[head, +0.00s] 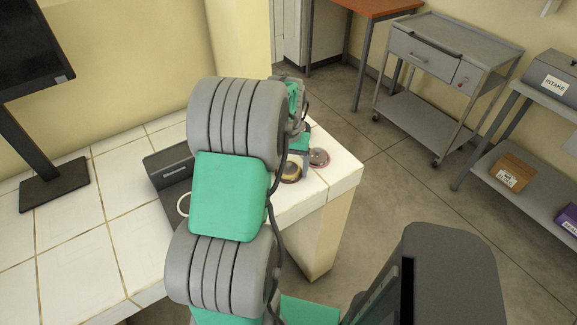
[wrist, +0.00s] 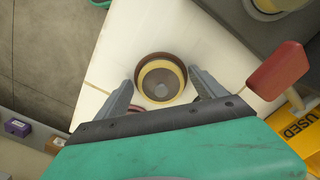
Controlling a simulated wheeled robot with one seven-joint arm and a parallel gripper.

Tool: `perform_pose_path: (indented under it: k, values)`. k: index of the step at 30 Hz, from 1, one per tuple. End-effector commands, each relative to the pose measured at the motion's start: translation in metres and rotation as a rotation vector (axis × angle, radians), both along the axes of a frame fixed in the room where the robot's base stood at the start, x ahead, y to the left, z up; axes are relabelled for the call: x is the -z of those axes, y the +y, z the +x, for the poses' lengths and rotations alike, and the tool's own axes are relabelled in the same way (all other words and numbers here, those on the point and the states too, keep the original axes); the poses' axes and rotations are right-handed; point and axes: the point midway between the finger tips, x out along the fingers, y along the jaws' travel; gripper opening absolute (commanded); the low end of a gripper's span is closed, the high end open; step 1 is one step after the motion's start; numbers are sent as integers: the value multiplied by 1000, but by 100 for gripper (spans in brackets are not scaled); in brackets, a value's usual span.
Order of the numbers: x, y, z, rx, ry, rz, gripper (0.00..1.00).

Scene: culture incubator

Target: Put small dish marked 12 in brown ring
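In the wrist view a round dish with a yellow rim and a brownish centre (wrist: 161,82) shows between my fingers. A brown ring (wrist: 165,56) shows around its far edge. I cannot tell whether the dish sits in the ring or above it, and no number is legible. My gripper (wrist: 162,78) is open, one finger on each side of the dish, with no clear grip. In the head view a yellowish round piece (head: 291,172) and a pinkish-brown round piece (head: 318,158) lie near the counter's corner. My arm hides the fingertips there.
The white tiled counter (head: 75,215) carries a dark box-like device (head: 168,163) and a monitor (head: 35,50). In the wrist view a red paddle-shaped piece (wrist: 278,78) and a yellow box marked USED (wrist: 296,122) stand to the right. A grey cart (head: 440,75) stands apart across the floor.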

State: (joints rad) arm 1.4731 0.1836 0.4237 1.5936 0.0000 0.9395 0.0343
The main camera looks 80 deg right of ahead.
Motion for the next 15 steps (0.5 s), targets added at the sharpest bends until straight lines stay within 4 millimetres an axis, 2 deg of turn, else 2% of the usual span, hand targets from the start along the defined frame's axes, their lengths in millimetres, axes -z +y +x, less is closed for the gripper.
perform_pose_path:
  k: [7,10,13,15]
  values:
    - [-1,0,0,0,0,1,82]
    - [-8,0,0,0,0,-1,82]
    - [-24,-1,0,0,0,-3,82]
    - [-42,-1,0,0,0,-6,82]
